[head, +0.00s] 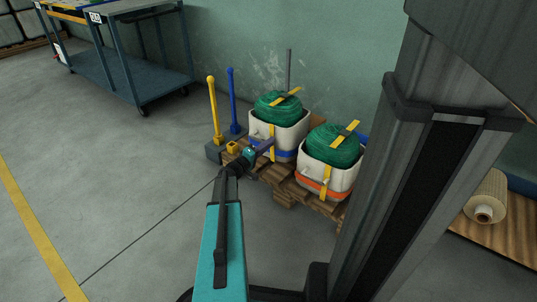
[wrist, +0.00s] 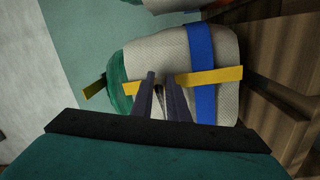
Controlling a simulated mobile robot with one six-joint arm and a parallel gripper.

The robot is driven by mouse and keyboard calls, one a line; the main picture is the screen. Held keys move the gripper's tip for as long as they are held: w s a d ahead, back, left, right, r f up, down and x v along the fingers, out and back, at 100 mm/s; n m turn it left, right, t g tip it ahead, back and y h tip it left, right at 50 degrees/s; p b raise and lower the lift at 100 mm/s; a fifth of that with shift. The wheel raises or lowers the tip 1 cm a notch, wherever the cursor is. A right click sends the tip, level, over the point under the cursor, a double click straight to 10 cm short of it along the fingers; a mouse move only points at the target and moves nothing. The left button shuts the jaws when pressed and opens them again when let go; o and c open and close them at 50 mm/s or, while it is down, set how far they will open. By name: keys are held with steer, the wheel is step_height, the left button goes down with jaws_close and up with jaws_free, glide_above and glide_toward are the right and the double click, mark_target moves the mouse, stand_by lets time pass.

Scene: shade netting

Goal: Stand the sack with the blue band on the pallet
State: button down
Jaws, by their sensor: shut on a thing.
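The sack with the blue band (head: 287,126) is pale, with green netting on top and a yellow strap. It stands upright at the back left of the wooden pallet (head: 283,187); I cannot tell whether its base rests fully on the boards. My gripper (head: 267,144) is at its near left side. In the wrist view the sack (wrist: 165,60) lies across the picture, its blue band right of the fingers. My gripper (wrist: 160,80) is shut on a small pale part of it, partly hidden between the fingers.
A similar sack with an orange band (head: 322,180) stands close beside it on the pallet. A yellow post (head: 213,105) and a blue post (head: 232,100) rise at the pallet's left. A blue trolley (head: 125,75) stands at the back left. The floor at left is clear.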

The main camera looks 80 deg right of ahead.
steer(key=shift+f+b, duration=1.15)
steer(key=shift+f, duration=1.25)
steer(key=c, duration=1.7)
jaws_free()
steer(key=shift+f, duration=0.1)
steer(key=shift+c, duration=0.2)
steer(key=p, duration=0.4)
glide_toward(275, 147)
steer(key=v, duration=0.7)
